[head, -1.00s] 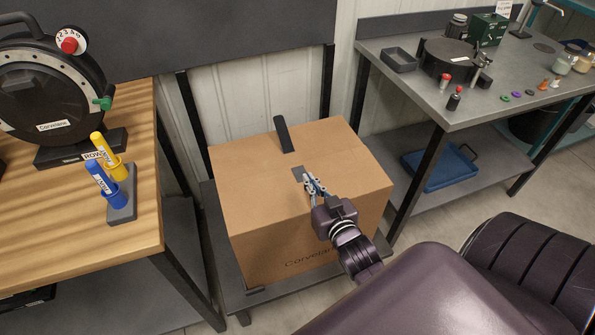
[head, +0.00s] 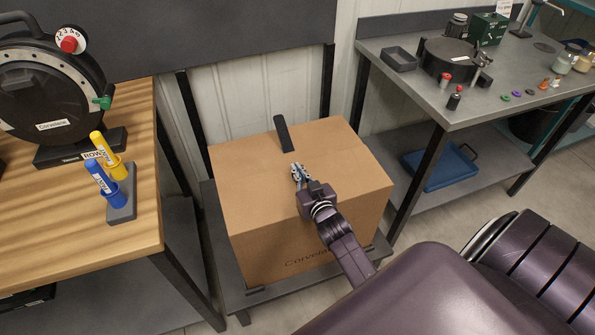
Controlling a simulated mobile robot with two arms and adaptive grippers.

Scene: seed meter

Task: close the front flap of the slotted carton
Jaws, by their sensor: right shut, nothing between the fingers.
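The brown carton (head: 250,210) stands upright on a low dark platform in the head view. Its top looks flat and covered, with no raised flap visible at the front edge; I cannot make out the flap seams. A dark strip (head: 282,134) lies at the middle of the top's back edge. My right gripper (head: 297,171) is shut and empty, over the middle of the carton's top; I cannot tell if it touches. My right wrist and forearm hide part of the top's front edge and the front face. My left gripper is out of view.
A wooden bench (head: 140,195) on the left holds a black round device (head: 50,90) and blue and yellow markers in a stand. A grey bench (head: 430,90) on the right holds several small items, with a blue tray (head: 440,168) on its lower shelf.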

